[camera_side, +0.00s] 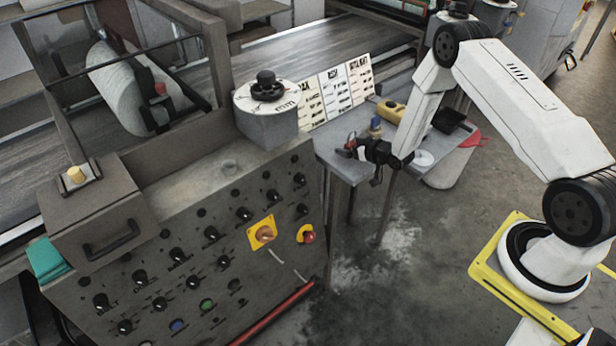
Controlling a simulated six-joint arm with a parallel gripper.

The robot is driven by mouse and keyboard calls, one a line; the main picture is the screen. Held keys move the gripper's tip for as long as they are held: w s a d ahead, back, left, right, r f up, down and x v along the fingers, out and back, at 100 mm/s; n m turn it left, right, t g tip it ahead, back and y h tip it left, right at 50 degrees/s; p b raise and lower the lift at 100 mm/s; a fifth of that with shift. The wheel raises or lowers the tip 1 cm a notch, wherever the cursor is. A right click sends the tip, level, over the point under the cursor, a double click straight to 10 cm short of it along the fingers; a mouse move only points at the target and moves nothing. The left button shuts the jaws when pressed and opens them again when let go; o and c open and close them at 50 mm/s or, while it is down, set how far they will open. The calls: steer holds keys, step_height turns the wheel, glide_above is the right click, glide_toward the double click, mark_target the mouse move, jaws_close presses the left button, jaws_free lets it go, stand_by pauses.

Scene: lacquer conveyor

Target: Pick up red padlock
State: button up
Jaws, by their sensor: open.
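A small red object with a dark upper part, which looks like the red padlock (350,139), is at the left end of the small grey table beside the control cabinet. My gripper (352,151) reaches in from the right, low over that table end, with its fingers pointing left. It is open, and its dark fingers are right at the red object and partly overlap it in the picture. I cannot tell whether they touch it or whether it lies between them.
A blue-and-tan object (375,127) and a yellow object (391,112) stand close behind my gripper. A red cloth-like piece (471,139) lies farther right. The control cabinet (225,215) with its round dial (266,90) rises on the left.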

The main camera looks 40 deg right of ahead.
jaws_close()
stand_by(0.3)
steer(key=shift+r, duration=0.2)
steer(key=shift+r, duration=0.8)
steer(key=s+a+r, duration=0.3)
steer(key=s+r, duration=0.8)
steer(key=s, duration=0.2)
steer(key=shift+s+a, duration=0.15)
steer(key=shift+s, duration=0.15)
